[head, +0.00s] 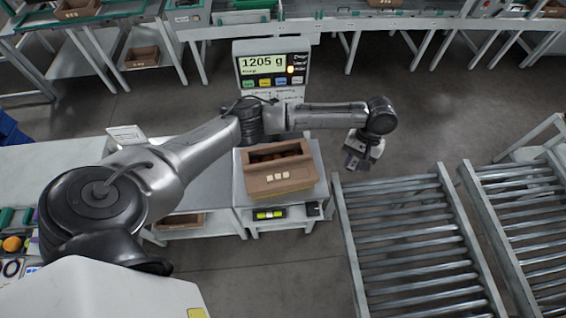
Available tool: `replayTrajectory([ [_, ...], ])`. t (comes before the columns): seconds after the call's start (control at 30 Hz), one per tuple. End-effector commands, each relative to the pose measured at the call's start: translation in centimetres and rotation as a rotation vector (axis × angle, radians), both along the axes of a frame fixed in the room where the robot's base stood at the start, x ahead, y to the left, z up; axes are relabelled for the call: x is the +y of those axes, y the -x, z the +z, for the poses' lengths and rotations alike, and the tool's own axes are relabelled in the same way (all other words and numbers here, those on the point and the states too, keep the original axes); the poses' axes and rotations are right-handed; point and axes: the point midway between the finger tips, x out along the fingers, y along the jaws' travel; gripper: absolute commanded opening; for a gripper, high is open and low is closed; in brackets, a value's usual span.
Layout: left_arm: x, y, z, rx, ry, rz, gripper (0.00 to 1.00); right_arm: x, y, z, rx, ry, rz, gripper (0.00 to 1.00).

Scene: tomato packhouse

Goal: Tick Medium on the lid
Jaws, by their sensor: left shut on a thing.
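A brown carton (279,172) sits on the steel weighing bench below the scale display. Three small pale squares (277,177) show in a row on its near part; their labels are too small to read and I see no clear mark in them. A dark opening at its far side shows reddish-brown contents. My left gripper (354,162) hangs to the right of the carton, apart from it, pointing down. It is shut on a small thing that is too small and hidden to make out. My right gripper is not in view.
The scale display (272,66) reads 1205 g behind the carton. A roller conveyor (405,240) lies empty at right, with a second one (525,205) beyond it. A small white sign (127,134) stands on the bench at left. An orange item (12,243) lies at far left.

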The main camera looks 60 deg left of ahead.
Motion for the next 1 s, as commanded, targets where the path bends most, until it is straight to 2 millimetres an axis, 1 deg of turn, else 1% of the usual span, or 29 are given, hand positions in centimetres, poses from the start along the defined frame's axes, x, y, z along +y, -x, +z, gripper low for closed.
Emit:
replayTrajectory([
  [0.03, 1.6, 0.7, -1.9, 0.009, -0.008, 0.073, 0.02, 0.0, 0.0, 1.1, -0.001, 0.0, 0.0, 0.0],
  [0.13, 4.8, 1.8, -5.8, -0.001, -0.03, 0.202, 0.02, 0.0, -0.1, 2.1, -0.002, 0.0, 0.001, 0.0],
  [0.2, 7.0, 3.2, -8.3, -0.004, -0.045, 0.283, 0.02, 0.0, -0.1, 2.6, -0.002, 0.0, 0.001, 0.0],
  [0.27, 8.9, 4.5, -10.3, -0.008, -0.055, 0.346, 0.02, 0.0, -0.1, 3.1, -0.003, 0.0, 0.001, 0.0],
  [0.3, 10.2, 5.5, -11.6, -0.008, -0.062, 0.384, 0.02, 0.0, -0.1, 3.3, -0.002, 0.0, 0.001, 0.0],
  [0.43, 13.5, 8.5, -14.7, -0.014, -0.079, 0.481, 0.02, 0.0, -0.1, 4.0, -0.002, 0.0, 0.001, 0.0],
  [0.5, 14.9, 9.9, -16.0, -0.015, -0.086, 0.519, 0.02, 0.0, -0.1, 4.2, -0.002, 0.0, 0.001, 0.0],
  [0.6, 16.6, 11.7, -17.3, -0.018, -0.095, 0.557, 0.02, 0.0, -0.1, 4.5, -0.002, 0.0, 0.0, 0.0],
  [0.7, 17.6, 12.8, -18.1, -0.019, -0.099, 0.583, 0.02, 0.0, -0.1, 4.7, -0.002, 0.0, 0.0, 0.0],
  [0.83, 18.3, 13.6, -18.7, -0.022, -0.102, 0.6, 0.02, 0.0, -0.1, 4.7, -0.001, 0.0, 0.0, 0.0],
  [1.0, 18.5, 13.8, -19.3, -0.023, -0.102, 0.604, 0.02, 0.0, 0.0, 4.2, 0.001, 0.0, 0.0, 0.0],
])
